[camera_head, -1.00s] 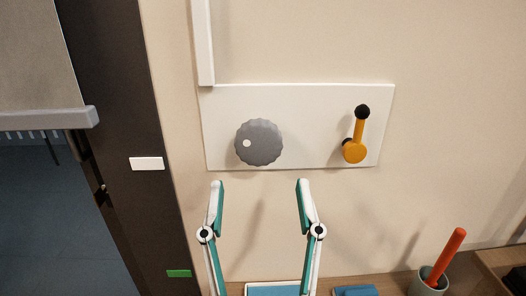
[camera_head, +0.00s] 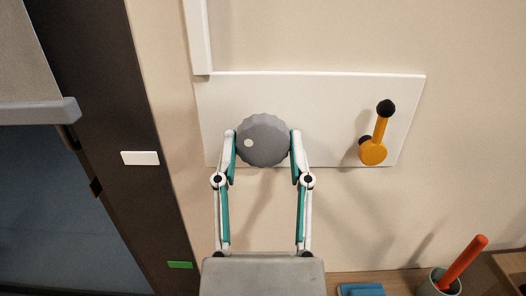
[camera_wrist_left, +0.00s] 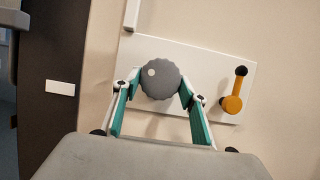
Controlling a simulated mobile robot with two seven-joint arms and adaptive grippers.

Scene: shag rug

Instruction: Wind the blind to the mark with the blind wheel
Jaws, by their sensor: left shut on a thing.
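The blind wheel is a grey scalloped knob (camera_head: 264,142) with a white dot at its left, on a white wall panel (camera_head: 325,92). It also shows in the left wrist view (camera_wrist_left: 160,82). My left gripper (camera_head: 263,141) has a fingertip on each side of the wheel and is shut on it. The blind (camera_head: 28,60) hangs at the upper left, its grey bottom bar (camera_head: 35,112) above the dark window. A white tag (camera_head: 140,158) and a green tag (camera_head: 180,265) sit on the dark frame; the bar is above both. My right gripper is not in view.
A yellow crank with a black knob (camera_head: 381,130) is on the panel's right side. A white vertical channel (camera_head: 198,38) runs above the panel. Below are a cup (camera_head: 437,284) with a red stick (camera_head: 463,262) and a blue object (camera_head: 361,289).

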